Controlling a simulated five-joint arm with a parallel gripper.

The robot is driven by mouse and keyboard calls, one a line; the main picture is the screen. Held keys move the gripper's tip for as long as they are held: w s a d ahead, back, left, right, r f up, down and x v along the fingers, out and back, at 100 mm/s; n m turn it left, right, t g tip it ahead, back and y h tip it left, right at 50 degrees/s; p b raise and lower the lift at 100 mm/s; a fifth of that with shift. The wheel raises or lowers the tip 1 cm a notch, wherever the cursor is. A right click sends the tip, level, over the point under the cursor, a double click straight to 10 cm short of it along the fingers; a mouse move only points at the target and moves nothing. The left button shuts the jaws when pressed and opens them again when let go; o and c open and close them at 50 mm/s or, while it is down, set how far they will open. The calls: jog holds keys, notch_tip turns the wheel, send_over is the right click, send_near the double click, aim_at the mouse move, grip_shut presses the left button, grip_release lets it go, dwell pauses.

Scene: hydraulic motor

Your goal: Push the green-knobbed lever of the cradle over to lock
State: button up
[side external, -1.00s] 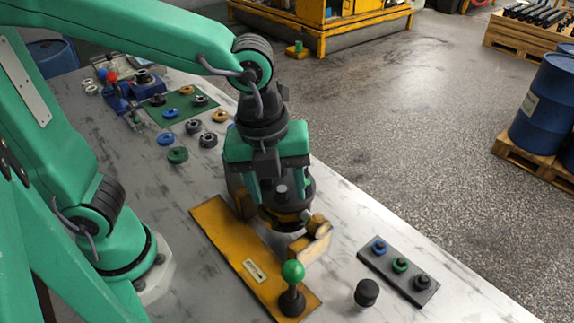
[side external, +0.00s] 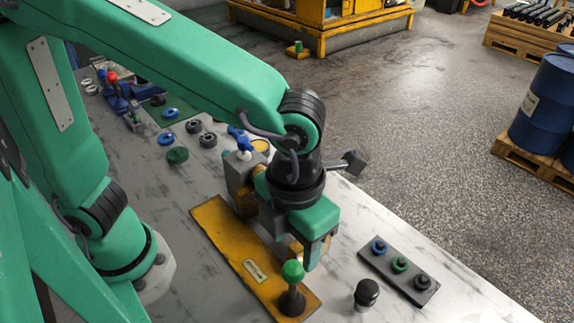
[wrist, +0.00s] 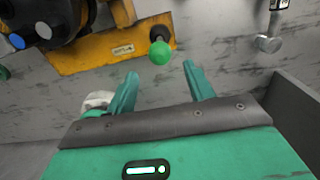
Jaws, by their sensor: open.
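The green-knobbed lever (side external: 292,272) stands upright on its black base at the near end of the yellow cradle plate (side external: 220,222). In the wrist view its green knob (wrist: 160,52) lies ahead of my gripper (wrist: 160,69), between the lines of the two fingertips. My gripper is open and empty, fingers spread; in the side view it hangs just behind the knob. I cannot tell if it touches the knob. The dark motor (wrist: 45,20) shows at the upper left of the wrist view; my gripper mostly hides it in the side view.
A black plug (side external: 366,294) and a dark strip (side external: 401,272) with blue, green and black parts lie to the right. Several rings (side external: 177,155) and a blue fixture with a red knob (side external: 112,77) are farther back. The table's right edge is near.

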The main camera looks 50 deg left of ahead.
aim_at(293, 265)
jog(key=shift+f, duration=4.35)
jog(key=c, duration=0.6)
jog(key=shift+c, duration=0.2)
